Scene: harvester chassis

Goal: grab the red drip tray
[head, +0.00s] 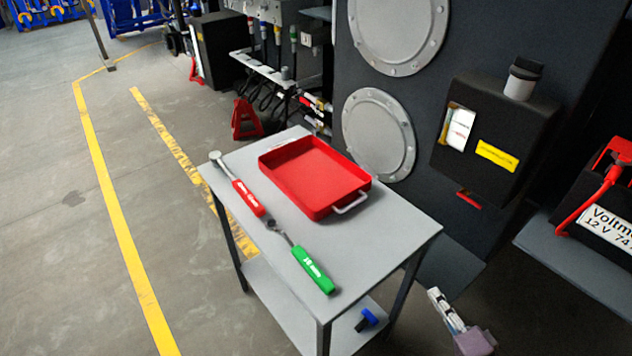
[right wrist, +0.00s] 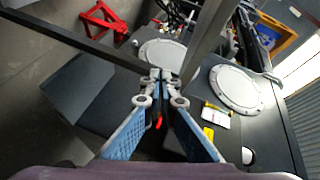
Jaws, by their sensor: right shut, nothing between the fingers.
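The red drip tray (head: 312,172) is a shallow open box with a pale handle (head: 350,203) on its near right side. It lies empty on the grey top of a small table (head: 385,232) in the head view. My right gripper (head: 434,294) is low, to the right of the table and apart from the tray. In the right wrist view my right gripper (right wrist: 161,76) has its fingers together with nothing between them. The tray does not show in that view. My left gripper is not in view.
A red-handled ratchet (head: 247,196) and a green-handled tool (head: 312,270) lie left of the tray. A blue-and-black item (head: 367,320) is on the lower shelf. A dark machine panel with a black box (head: 495,140) stands behind. Floor on the left is open.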

